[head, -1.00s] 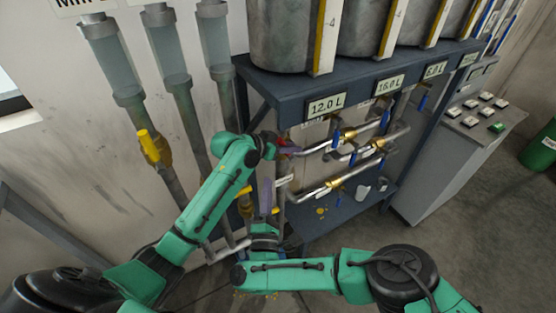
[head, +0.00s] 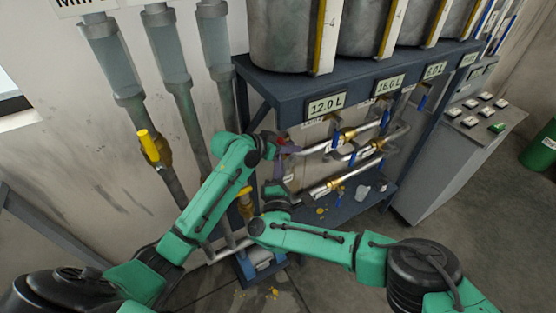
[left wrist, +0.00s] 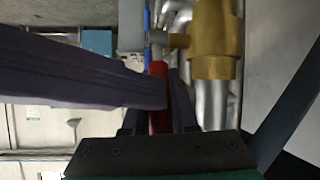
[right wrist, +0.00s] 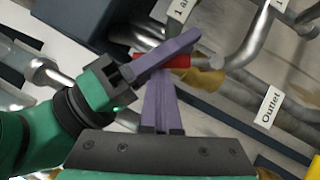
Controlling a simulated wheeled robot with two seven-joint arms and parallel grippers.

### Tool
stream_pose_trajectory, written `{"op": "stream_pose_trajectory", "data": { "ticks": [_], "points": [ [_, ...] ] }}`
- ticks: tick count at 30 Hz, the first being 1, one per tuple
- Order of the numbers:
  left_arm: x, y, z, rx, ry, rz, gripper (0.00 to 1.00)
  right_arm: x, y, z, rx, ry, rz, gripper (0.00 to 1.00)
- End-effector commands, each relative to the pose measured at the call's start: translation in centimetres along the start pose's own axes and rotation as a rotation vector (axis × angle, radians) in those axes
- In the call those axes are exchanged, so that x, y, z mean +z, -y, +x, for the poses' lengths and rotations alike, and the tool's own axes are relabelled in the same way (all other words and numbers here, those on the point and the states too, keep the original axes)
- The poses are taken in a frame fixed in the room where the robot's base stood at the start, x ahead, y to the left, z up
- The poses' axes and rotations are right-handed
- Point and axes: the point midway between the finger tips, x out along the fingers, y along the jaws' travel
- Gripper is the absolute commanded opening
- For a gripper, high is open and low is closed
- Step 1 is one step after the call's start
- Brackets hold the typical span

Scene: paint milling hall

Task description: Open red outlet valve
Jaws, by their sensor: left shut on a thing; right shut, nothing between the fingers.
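The red outlet valve handle (left wrist: 160,95) is between the purple fingers of my left gripper (left wrist: 170,98), joined by a short stem to a brass valve body (left wrist: 214,40). In the right wrist view the red handle (right wrist: 180,62) shows partly behind my left gripper's fingers. In the head view my left gripper (head: 287,146) is at the left end of the pipes. My right gripper (right wrist: 162,100) is shut and empty, its fingers pointing up, just below the left fingers; whether they touch is unclear.
Other pipes carry blue-handled valves (head: 361,134) to the right. A label reading "Outlet" (right wrist: 268,105) hangs beside the pipes. The dark blue rack (head: 262,80) stands close above. A yellow-handled pipe valve (head: 150,146) is at the left.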

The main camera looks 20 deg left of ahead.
Motion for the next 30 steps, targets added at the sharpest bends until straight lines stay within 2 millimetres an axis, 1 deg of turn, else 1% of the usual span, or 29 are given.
{"op": "stream_pose_trajectory", "data": {
  "ticks": [1,6,7,9,16,20,23,27,30],
  "points": [
    [-0.1,0.0,-0.1,-0.001,-0.002,0.001,0.0,1.0,-0.2,0.6,0.005,0.021,-0.001,0.0],
    [-0.1,0.0,-0.1,0.0,0.0,0.001,0.0,1.3,-0.2,0.8,0.009,0.029,-0.006,0.0],
    [-0.1,0.0,-0.1,0.0,0.0,0.001,0.34,1.3,-0.2,0.8,0.009,0.031,-0.007,0.0],
    [0.0,0.0,-0.1,0.0,0.002,0.0,0.56,1.4,-0.2,0.9,0.009,0.032,-0.008,0.0],
    [0.2,0.0,-0.1,0.001,0.007,0.0,0.56,1.2,-0.2,0.8,0.009,0.028,-0.006,0.0],
    [0.3,0.1,-1.3,-0.001,0.008,0.001,0.56,1.1,-0.2,0.7,0.008,0.027,-0.005,0.0],
    [0.3,0.1,-3.5,-0.003,0.007,0.003,0.56,1.1,-0.2,0.7,0.007,0.027,-0.005,0.0],
    [0.2,0.1,-7.5,-0.004,0.006,0.006,0.56,1.1,-0.1,0.7,0.006,0.027,-0.005,0.0],
    [0.1,0.1,-10.0,-0.003,0.004,0.004,0.56,1.1,-0.1,0.6,0.005,0.026,-0.005,0.0]
  ]
}}
